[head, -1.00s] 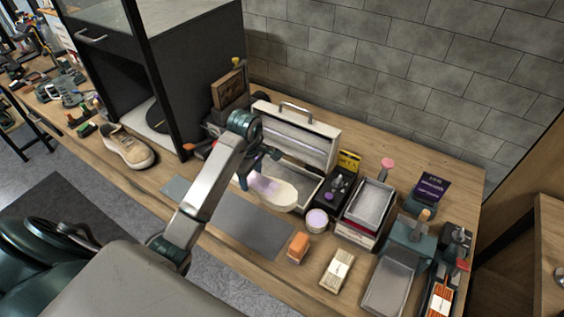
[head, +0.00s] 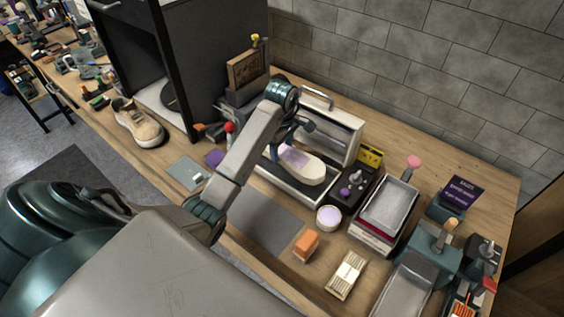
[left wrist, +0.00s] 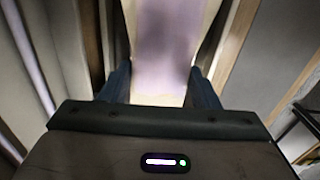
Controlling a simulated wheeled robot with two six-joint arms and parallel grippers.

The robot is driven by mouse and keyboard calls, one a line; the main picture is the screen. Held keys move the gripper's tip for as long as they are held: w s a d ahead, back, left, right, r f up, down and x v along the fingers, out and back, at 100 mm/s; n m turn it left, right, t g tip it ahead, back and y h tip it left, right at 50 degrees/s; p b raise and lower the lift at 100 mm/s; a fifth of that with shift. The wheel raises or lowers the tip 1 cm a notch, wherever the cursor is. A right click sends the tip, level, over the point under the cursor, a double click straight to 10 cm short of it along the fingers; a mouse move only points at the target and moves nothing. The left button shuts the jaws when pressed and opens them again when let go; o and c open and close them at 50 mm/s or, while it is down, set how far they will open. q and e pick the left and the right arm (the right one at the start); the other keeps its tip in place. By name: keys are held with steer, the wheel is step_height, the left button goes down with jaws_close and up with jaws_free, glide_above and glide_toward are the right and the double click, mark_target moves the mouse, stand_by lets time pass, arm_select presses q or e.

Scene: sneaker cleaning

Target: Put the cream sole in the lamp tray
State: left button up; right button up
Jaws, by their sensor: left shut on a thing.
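My left gripper (head: 287,143) is shut on the sole's left end, partly hidden by my arm. In the left wrist view the sole (left wrist: 166,55) runs between the two fingers (left wrist: 160,85), with tray edges on both sides. I cannot tell whether the sole touches the tray floor. My right gripper is not in view.
A round tub (head: 329,217), an orange block (head: 306,245) and a wooden brush (head: 347,274) stand in front and right. A grey metal tray (head: 388,204) is right of the lamp tray. A beige sneaker (head: 138,124) stands at left. The grey mat (head: 262,225) is bare.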

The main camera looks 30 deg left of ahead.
mark_target(281, 151)
arm_select(q)
steer(key=shift+f, duration=0.35)
step_height(281, 151, down, 2)
steer(key=shift+s+f+b, duration=0.1)
steer(key=shift+s+b, duration=0.05)
steer(key=shift+b, duration=0.75)
steer(key=shift+f, duration=0.3)
steer(key=shift+f, duration=0.15)
steer(key=o, duration=1.1)
